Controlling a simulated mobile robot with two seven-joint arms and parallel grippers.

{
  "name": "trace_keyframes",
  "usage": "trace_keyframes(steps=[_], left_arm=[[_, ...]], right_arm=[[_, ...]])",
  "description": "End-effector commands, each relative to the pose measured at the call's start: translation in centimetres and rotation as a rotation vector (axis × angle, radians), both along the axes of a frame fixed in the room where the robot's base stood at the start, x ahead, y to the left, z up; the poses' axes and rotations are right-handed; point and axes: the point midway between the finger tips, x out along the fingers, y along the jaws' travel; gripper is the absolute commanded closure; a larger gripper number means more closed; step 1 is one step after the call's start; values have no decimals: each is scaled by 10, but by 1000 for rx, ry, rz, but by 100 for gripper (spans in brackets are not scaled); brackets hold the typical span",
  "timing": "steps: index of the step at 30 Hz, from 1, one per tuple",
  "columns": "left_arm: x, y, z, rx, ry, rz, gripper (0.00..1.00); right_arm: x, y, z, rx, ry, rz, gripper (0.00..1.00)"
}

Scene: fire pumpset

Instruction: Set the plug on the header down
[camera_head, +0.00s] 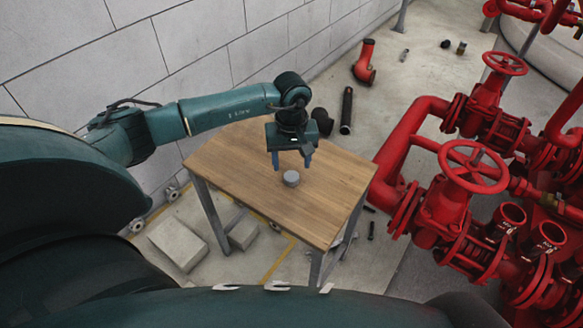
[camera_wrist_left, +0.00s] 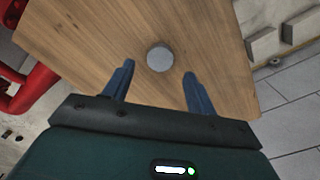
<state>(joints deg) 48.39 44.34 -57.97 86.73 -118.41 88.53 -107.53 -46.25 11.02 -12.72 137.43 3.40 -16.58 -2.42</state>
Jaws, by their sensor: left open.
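A small grey round plug (camera_head: 291,178) stands on the wooden table (camera_head: 235,150), near its middle. It also shows in the left wrist view (camera_wrist_left: 160,58), just beyond and between my finger tips. My left gripper (camera_head: 292,163) is open and empty, with its blue fingers pointing down above the table close to the plug. The fingers also show in the left wrist view (camera_wrist_left: 158,72), apart with wood between them. The red pipework (camera_head: 440,215) with valves and open pipe ends stands to the right of the table. My right gripper is not in view.
Red handwheels (camera_head: 473,167) stick up beside the table's right side. A red pipe elbow (camera_head: 364,62) and a black pipe (camera_head: 346,110) are on the floor behind. A white block wall (camera_head: 110,55) runs along the left. The tabletop around the plug is clear.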

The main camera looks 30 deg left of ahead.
Motion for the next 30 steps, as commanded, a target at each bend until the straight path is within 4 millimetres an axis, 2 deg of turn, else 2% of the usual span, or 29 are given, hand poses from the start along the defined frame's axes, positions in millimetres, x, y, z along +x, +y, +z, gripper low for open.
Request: trace_keyframes(steps=[1, 3, 9, 14, 16, 17, 20, 21, 23, 24, 26, 27, 30], left_arm=[[1, 1, 15, 0, -4, -1, 43], [1, 1, 30, 2, -4, -1, 43], [0, 0, 63, 0, -1, 0, 43], [-1, -3, 73, -10, 3, 1, 43], [-7, -17, 68, -57, 15, 8, 43], [-12, -29, 63, -96, 25, 14, 43], [-39, -88, 45, -309, 93, 72, 43], [-56, -120, 41, -429, 143, 120, 43], [-86, -172, 42, -640, 254, 227, 43], [-106, -205, 51, -786, 352, 319, 43], [-131, -244, 72, -987, 520, 477, 43], [-143, -263, 90, -1109, 648, 595, 43], [-159, -288, 136, -1362, 1017, 918, 43]], right_arm=[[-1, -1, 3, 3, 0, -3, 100], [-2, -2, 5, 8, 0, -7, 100], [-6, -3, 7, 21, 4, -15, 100], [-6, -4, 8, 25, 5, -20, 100], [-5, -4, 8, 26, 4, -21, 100], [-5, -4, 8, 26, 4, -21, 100], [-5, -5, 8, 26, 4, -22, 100], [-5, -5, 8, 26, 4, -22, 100], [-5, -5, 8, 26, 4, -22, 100], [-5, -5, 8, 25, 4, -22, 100], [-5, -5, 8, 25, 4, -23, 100], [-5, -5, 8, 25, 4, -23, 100], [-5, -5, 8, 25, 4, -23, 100]])
